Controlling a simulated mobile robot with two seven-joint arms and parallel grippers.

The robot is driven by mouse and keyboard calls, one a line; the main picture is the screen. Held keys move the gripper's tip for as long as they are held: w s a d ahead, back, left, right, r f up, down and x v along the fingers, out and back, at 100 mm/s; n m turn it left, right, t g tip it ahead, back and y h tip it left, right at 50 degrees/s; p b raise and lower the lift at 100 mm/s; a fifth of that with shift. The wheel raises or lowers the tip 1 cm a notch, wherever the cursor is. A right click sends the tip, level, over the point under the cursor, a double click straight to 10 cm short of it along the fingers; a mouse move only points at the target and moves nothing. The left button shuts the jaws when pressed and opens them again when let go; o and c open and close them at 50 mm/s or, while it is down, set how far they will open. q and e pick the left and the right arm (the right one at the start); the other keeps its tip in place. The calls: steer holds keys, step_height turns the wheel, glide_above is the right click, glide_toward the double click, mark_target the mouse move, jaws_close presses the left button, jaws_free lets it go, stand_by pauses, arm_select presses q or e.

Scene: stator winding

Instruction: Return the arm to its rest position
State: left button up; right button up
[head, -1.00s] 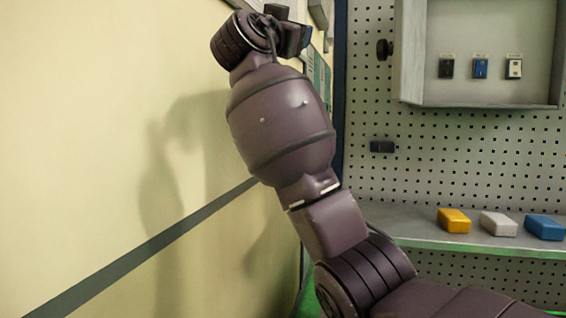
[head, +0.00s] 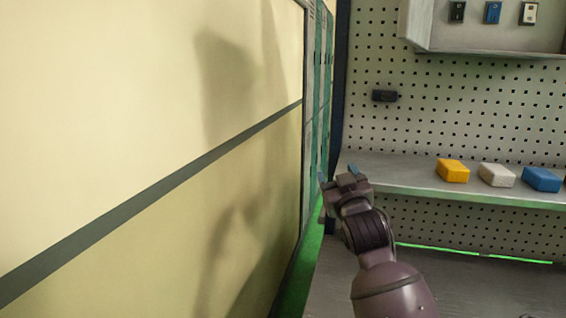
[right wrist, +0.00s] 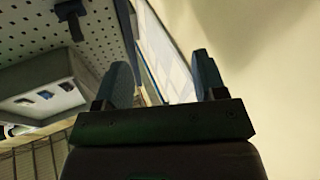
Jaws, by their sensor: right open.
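My right arm comes up from the bottom of the head view. Its gripper (head: 340,180) is small and dark with bluish fingertips, in front of the left end of the shelf. In the right wrist view its two blue-grey fingers (right wrist: 160,80) stand apart with nothing between them, so it is open and empty. My left gripper is in neither view.
A yellow wall (head: 120,120) with a dark stripe fills the left. A pegboard (head: 390,60) carries a shelf (head: 415,182) with a yellow block (head: 453,171), a white block (head: 497,175) and a blue block (head: 542,180). A grey cabinet (head: 490,38) hangs above.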

steer(key=s+d+f+g, duration=0.1)
steer(key=s+d+f, duration=0.25)
steer(key=f, duration=0.35)
steer(key=s+d+f+g, duration=0.15)
steer(key=s+f, duration=0.25)
steer(key=f, duration=0.4)
steer(key=s+d+f+m+g+h, duration=0.1)
steer(key=s+d+f+g, duration=0.2)
steer(key=s+f, duration=1.1)
steer(key=s+d+f+m+g+h, duration=0.2)
steer(key=s+d+f, duration=0.5)
steer(key=s+f, duration=0.7)
steer(key=shift+s+d+f+g, duration=0.3)
steer(key=shift+s+g, duration=0.45)
steer(key=shift+s, duration=0.2)
steer(key=shift+c, duration=0.3)
steer(key=shift+c, duration=1.3)
steer(key=shift+s, duration=0.1)
steer(key=shift+c, duration=0.4)
